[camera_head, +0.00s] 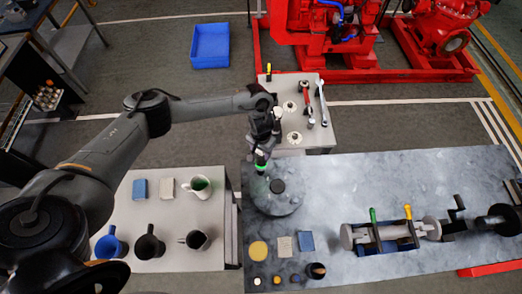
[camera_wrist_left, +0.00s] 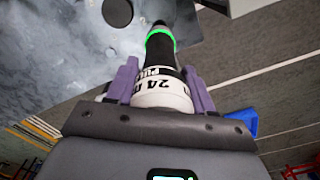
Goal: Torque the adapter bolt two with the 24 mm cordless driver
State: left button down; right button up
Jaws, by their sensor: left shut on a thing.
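My left gripper (camera_head: 263,138) is shut on the 24 mm cordless driver (camera_head: 260,158), a dark tool with a glowing green ring. In the left wrist view the purple fingers of the left gripper (camera_wrist_left: 160,88) sit on both sides of the driver's white collar (camera_wrist_left: 163,96), marked "24". The driver points down at the round grey adapter plate (camera_head: 272,204), which lies on the grey table and has a dark hub (camera_head: 277,186). The driver's tip is at or just above the plate's rim; contact cannot be told. Adapter bolt two is too small or hidden to make out. My right gripper is not in view.
A dark shaft assembly (camera_head: 385,233) lies on the table's right. Small blocks and round pieces sit at its front left. A side table (camera_head: 215,250) holds mugs. Tools lie on a rear stand (camera_head: 318,138). A blue bin (camera_head: 210,46) and red pumpset (camera_head: 335,20) are behind.

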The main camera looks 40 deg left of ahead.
pick_arm(q)
jog(key=shift+f, duration=0.3)
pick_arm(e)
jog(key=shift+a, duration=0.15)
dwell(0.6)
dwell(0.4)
pick_arm(q)
jog(key=shift+r, duration=0.1)
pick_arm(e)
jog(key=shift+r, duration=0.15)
pick_arm(q)
jog(key=shift+r+p, duration=0.15)
jog(key=shift+p, duration=0.2)
notch_tip(320, 180, up, 3)
jog(key=p, duration=0.3)
jog(key=shift+r, duration=1)
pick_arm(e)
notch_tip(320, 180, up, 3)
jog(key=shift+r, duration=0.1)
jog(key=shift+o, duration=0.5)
